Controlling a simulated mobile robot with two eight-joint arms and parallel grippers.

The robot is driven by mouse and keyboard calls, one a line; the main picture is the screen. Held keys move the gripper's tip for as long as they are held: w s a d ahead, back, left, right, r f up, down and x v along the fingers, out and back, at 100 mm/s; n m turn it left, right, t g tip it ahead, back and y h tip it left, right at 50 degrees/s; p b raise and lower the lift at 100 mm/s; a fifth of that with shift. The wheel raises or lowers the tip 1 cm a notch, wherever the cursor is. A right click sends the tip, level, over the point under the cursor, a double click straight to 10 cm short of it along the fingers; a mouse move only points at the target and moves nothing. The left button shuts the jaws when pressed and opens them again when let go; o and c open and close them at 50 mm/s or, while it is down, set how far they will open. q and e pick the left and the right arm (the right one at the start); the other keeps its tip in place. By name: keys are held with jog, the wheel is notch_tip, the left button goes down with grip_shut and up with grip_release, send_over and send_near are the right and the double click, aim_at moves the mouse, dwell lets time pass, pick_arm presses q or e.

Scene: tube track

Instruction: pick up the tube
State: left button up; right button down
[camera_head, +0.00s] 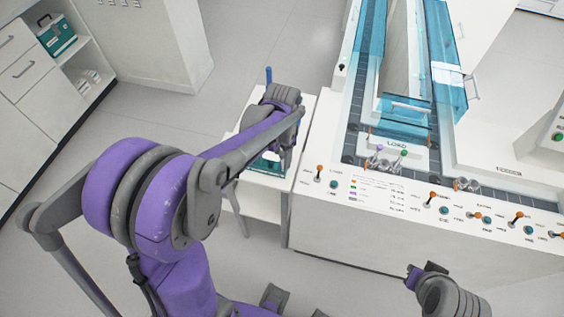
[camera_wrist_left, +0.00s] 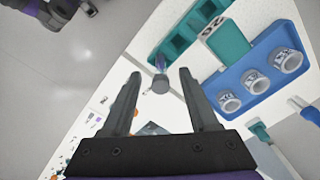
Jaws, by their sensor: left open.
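My left gripper (camera_wrist_left: 160,74) is open, its two dark fingers spread and apart. A small tube-like piece (camera_wrist_left: 159,80) with a grey round end and a bluish body shows between and just beyond the fingertips. Nothing is clearly gripped, and I cannot tell how far below the fingers it lies. In the head view my left arm reaches over a small white side table (camera_head: 236,196), and the forearm hides most of the gripper and what is under it. A purple-topped tube (camera_head: 379,148) and a green-topped tube (camera_head: 404,153) stand by the LOAD label. My right gripper is not clearly seen.
A blue rack (camera_wrist_left: 238,78) with several round holders lies right of the fingers, beside a teal rack (camera_wrist_left: 174,46). The white track console (camera_head: 410,225) with several levers stands to the right. Blue clear covers (camera_head: 447,60) line the track. Open floor lies left.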

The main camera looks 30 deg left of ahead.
aim_at(282, 164)
pick_arm(q)
notch_tip(282, 164, down, 3)
jog(key=shift+r, duration=0.15)
grip_shut()
notch_tip(282, 164, up, 10)
jog(key=shift+r+p, duration=0.1)
jog(key=shift+p, duration=0.2)
dwell(0.4)
jog(key=shift+f+b, duration=3.05)
jog(key=shift+f, duration=1.75)
